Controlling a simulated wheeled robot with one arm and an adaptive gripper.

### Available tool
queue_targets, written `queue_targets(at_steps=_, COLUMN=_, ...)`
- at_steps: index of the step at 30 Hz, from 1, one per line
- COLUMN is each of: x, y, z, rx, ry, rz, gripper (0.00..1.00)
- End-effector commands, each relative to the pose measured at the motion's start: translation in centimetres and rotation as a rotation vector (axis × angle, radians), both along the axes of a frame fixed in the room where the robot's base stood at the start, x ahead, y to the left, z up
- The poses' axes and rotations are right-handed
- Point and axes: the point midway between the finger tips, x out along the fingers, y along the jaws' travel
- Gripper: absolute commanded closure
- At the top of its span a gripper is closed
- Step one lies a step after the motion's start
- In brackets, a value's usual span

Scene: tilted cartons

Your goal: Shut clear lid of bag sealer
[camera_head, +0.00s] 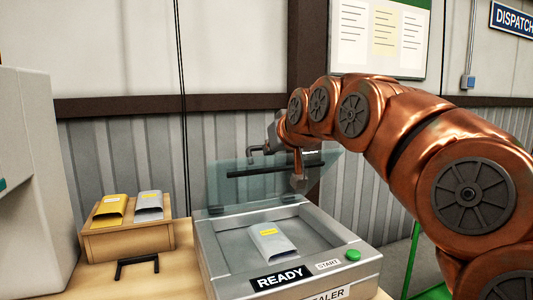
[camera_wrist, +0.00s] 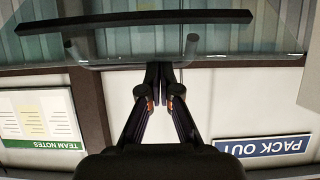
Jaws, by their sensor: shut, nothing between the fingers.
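The bag sealer (camera_head: 285,245) stands on the table in the head view, with a grey bag (camera_head: 272,243) on its bed. Its clear lid (camera_head: 245,186) stands raised at the back hinge, a dark bar across it. The lid also fills the top of the wrist view (camera_wrist: 270,40), with the dark bar (camera_wrist: 130,22) above my fingertips. My gripper (camera_wrist: 158,70) is shut and empty, its tips overlapping the lid's edge in this view. In the head view my gripper (camera_head: 299,182) is at the lid's right part; I cannot tell whether it touches.
A wooden bin (camera_head: 130,236) with a yellow and a grey packet stands left of the sealer. A black handle-like bracket (camera_head: 137,268) lies before it. A grey machine (camera_head: 35,180) is at the far left. A corrugated wall (camera_head: 130,170) is behind.

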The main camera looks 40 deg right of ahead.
Motion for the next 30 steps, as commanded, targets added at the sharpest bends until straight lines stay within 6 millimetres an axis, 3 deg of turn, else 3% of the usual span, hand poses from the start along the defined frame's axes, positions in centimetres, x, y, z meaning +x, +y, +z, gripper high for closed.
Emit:
queue_targets(at_steps=1, x=-0.5, y=0.2, z=-1.3, rx=-0.005, ry=-0.015, rz=0.000, gripper=1.00)
queue_targets(at_steps=13, x=-2.3, y=1.0, z=-3.6, rx=-0.016, ry=-0.048, rz=0.000, gripper=1.00)
queue_targets(at_steps=30, x=-2.6, y=1.3, z=-4.3, rx=-0.016, ry=-0.047, rz=0.001, gripper=1.00)
